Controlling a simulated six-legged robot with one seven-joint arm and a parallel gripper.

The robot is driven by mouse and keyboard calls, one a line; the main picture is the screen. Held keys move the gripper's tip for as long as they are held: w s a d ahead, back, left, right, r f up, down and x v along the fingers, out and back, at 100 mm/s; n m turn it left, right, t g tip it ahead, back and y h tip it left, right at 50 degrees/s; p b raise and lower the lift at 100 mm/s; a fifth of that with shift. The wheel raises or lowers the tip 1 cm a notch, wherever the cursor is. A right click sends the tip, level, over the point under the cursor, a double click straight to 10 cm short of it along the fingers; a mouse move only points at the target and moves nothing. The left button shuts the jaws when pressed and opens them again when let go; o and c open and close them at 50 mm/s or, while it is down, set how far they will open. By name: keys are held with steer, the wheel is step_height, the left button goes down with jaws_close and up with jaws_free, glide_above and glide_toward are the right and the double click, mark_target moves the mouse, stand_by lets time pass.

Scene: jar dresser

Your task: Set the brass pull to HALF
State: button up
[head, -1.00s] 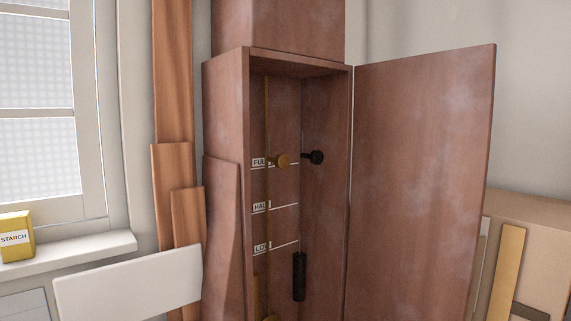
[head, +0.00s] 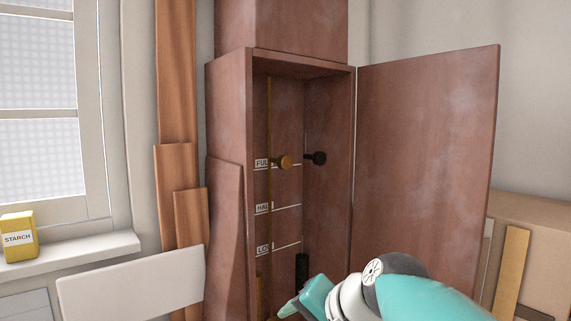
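The brass pull (head: 284,162), a round knob on a vertical brass rod, sits level with the FULL line inside the open wooden cabinet (head: 229,110). The HALF label (head: 264,208) is below it, partly covered by the rod, and the LOW label (head: 264,250) is lower still. A black knob (head: 318,158) is just right of the brass pull. My gripper (head: 290,308) is at the bottom of the head view, in front of the lower cabinet and well below the pull. Its fingertips are too small and cut off to read.
The cabinet door (head: 425,170) stands open to the right. A dark cylinder (head: 302,268) hangs low inside the cabinet, partly hidden by my arm. Planks (head: 175,190) lean on the left, beside a window sill with a yellow STARCH box (head: 19,238). A cardboard box stands at the right.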

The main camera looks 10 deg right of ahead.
steer(key=w+d+r+m+t+y, duration=0.35)
steer(key=w+r+m, duration=0.45)
steer(key=w+r, duration=0.5)
steer(key=m+t, duration=0.5)
steer(key=m, duration=0.1)
glide_toward(287, 163)
steer(key=shift+g, duration=0.25)
steer(key=x, duration=1.1)
steer(key=shift+d+r, duration=0.15)
steer(key=shift+r, duration=0.1)
